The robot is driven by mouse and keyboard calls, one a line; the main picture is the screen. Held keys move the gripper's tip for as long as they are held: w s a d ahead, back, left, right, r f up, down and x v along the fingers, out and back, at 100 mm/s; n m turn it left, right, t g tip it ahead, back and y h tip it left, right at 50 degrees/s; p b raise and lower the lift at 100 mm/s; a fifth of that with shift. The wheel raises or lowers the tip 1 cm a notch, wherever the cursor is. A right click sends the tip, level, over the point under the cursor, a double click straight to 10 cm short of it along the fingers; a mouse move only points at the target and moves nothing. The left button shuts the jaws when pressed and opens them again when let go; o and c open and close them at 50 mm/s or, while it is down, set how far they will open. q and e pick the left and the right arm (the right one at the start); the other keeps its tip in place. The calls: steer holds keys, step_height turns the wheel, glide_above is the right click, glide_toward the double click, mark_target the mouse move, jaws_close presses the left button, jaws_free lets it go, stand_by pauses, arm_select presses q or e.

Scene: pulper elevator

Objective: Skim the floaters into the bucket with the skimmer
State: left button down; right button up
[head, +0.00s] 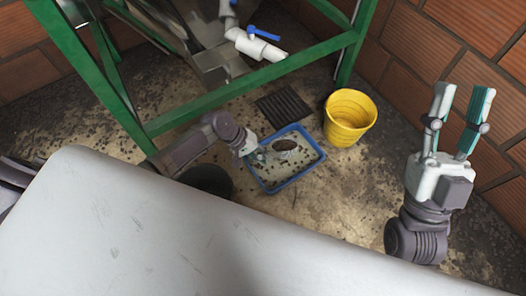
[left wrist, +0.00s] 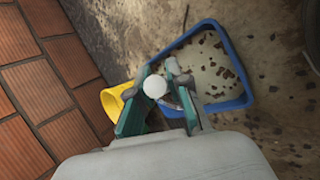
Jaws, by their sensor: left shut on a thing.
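A blue-rimmed tray (head: 308,172) holds pale liquid with many small dark floaters; it also shows in the left wrist view (left wrist: 243,92). My left gripper (head: 258,154) is at the tray's left side, shut on the skimmer, whose pale round handle end (left wrist: 155,87) shows between the teal fingers in the left wrist view. A dark oval shape (head: 285,145) in the tray's far part may be the skimmer's head; its detail is too small to tell. The yellow bucket (head: 345,124) stands right of and behind the tray. My right gripper (head: 459,108) is raised, open and empty, at the right.
A green metal frame (head: 250,85) with a white pipe and blue valve (head: 262,36) stands behind. A dark floor grate (head: 283,104) lies behind the tray. A black container (head: 207,180) stands left of it. Brick walls (head: 408,86) close the corner.

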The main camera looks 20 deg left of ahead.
steer(key=w+f+g+h+p, duration=0.2)
steer(key=w+f+g+h, duration=0.1)
steer(key=w+f+g, duration=0.35)
arm_select(q)
steer(key=s+d+f+t+y+p, duration=0.1)
steer(key=s+d+m+t+y+p, duration=0.1)
steer(key=t+p, duration=0.1)
steer(key=s+d+f+m+t+y+p, duration=0.1)
steer(key=s, duration=0.1)
steer(key=shift+s+f+p, duration=0.1)
steer(key=shift+f+p, duration=0.2)
steer(key=shift+p, duration=0.1)
arm_select(e)
steer(key=s+d+f+g+h, duration=0.1)
steer(key=s+d+f+g, duration=0.1)
steer(key=f+g, duration=0.4)
steer(key=s+d+f+g+h, duration=0.2)
steer(key=s+f+g, duration=0.3)
steer(key=f, duration=0.7)
steer(key=shift+m+g, duration=0.4)
steer(key=shift+g, duration=0.05)
steer(key=shift+s, duration=0.1)
